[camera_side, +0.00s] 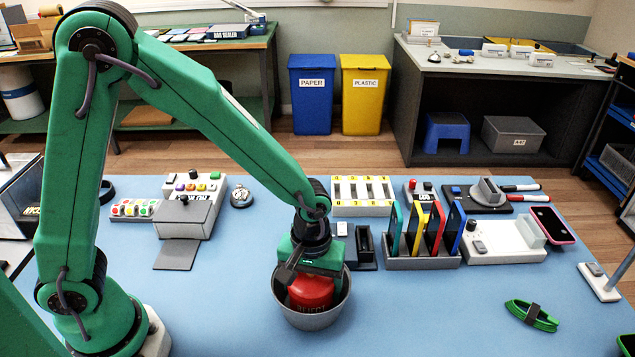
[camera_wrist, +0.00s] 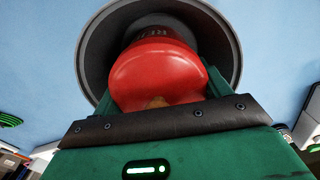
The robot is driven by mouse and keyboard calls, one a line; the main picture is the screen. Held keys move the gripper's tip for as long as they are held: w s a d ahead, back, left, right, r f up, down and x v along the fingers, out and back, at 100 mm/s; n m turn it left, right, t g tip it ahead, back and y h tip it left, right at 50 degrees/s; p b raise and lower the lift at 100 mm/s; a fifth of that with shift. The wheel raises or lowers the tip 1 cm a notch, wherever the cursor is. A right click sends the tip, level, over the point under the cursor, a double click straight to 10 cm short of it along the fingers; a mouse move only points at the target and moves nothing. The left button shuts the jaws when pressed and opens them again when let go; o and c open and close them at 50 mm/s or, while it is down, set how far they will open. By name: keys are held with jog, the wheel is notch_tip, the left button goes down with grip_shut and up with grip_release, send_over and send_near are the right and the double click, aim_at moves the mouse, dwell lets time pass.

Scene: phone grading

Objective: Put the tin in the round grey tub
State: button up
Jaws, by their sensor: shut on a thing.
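A red tin (camera_side: 312,291) with dark lettering is held in my gripper (camera_side: 308,283), inside the mouth of the round grey tub (camera_side: 312,319). The tub stands on the blue table. In the wrist view the red tin (camera_wrist: 158,72) fills the space between my gripper's jaws (camera_wrist: 158,95), with the grey tub's rim (camera_wrist: 88,60) around it. My gripper is shut on the tin. The tub's floor is mostly hidden, so I cannot tell whether the tin touches it.
A rack of coloured phones (camera_side: 422,262) stands right of the tub, beside a small black stand (camera_side: 366,247). A grey box with buttons (camera_side: 188,215) is at the left. A green coiled cable (camera_side: 532,316) lies at the right. The blue table is clear around the tub's front.

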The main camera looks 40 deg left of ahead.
jog(key=shift+f, duration=0.1)
jog(key=o, duration=1.5)
notch_tip(320, 180, up, 12)
jog(key=shift+r, duration=0.2)
